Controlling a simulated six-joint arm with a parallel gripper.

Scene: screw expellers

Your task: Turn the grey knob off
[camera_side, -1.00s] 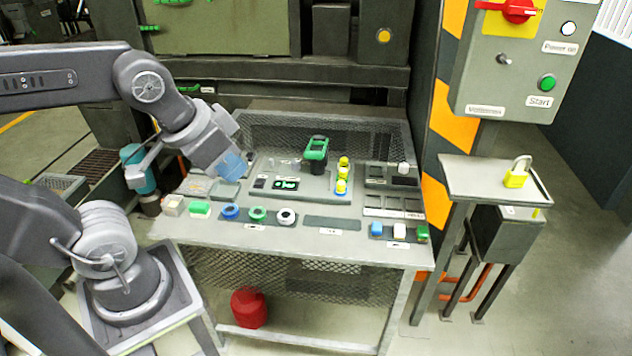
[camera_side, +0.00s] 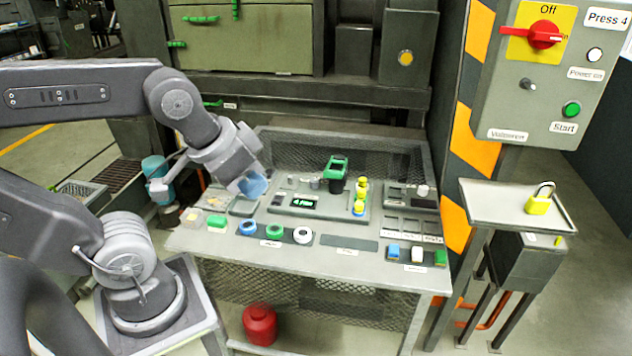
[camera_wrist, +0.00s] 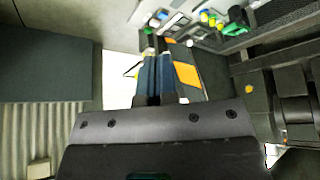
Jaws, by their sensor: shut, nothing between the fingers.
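A small grey knob (camera_side: 528,84) is on the grey control box at the upper right in the side view, left of the "Power on" label. It is too small to read its position. Two small greyish parts (camera_side: 315,184) also stand on the console, and I cannot tell whether they are knobs. My gripper (camera_side: 252,185) has blue fingers and is shut and empty above the left part of the console, well left of the control box. In the wrist view the blue fingers (camera_wrist: 165,82) lie together; no grey knob is clear there.
The control box (camera_side: 505,115) also carries a red rotary switch (camera_side: 545,34) and a green button (camera_side: 571,109). A tray with a yellow padlock (camera_side: 538,205) stands below it. The console (camera_side: 330,262) holds several coloured buttons and a green-topped part (camera_side: 336,167).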

